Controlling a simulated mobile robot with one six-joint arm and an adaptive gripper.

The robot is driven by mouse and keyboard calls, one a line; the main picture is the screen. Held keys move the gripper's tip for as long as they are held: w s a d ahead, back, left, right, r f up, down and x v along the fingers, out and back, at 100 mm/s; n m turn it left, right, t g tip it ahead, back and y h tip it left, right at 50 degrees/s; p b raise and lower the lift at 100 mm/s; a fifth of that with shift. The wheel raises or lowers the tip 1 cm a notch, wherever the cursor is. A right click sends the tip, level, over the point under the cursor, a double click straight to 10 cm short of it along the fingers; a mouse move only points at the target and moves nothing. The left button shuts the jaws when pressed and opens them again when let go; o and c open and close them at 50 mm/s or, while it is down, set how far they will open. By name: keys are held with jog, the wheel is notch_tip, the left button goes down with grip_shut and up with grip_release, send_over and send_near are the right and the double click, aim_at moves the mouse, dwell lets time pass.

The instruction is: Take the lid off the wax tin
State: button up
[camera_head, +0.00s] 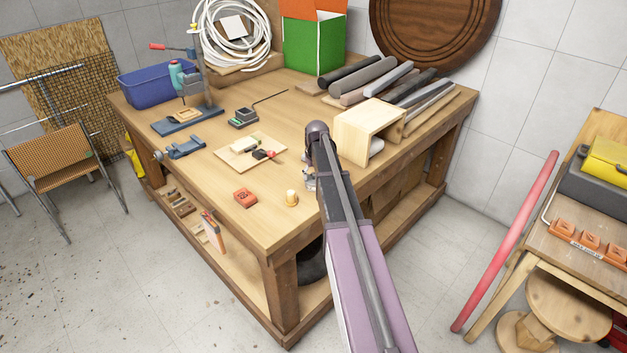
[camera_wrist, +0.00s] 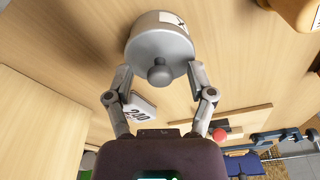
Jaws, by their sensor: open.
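The wax tin (camera_wrist: 150,22) is a round grey tin with a white label on its side, standing on the workbench in the wrist view. Its lid (camera_wrist: 142,52) is on it, a grey disc with a round knob (camera_wrist: 159,72) facing my camera. My gripper (camera_wrist: 160,76) is open, with one finger on each side of the lid and knob. The fingertips are near the lid's rim; I cannot tell whether they touch it. In the head view my arm hides most of the gripper and the tin.
The workbench (camera_head: 190,175) holds an open wooden box (camera_head: 358,122) close beside my arm. A yellow candle-like piece (camera_head: 291,198) and an orange block (camera_head: 245,198) lie near the front. A board with small tools (camera_head: 238,165) is to the left. A card marked 200 (camera_wrist: 140,108) lies near my fingers.

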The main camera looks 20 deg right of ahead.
aim_at(313, 173)
grip_shut()
jog(key=shift+r, duration=0.1)
dwell(0.4)
notch_tip(313, 173, up, 3)
jog(key=p, duration=0.3)
jog(key=shift+r, duration=0.15)
jog(key=s+r+p, duration=0.1)
jog(key=s+p, duration=0.1)
jog(key=s, duration=1.4)
jog(key=shift+d+r, duration=0.25)
jog(key=shift+d, duration=0.2)
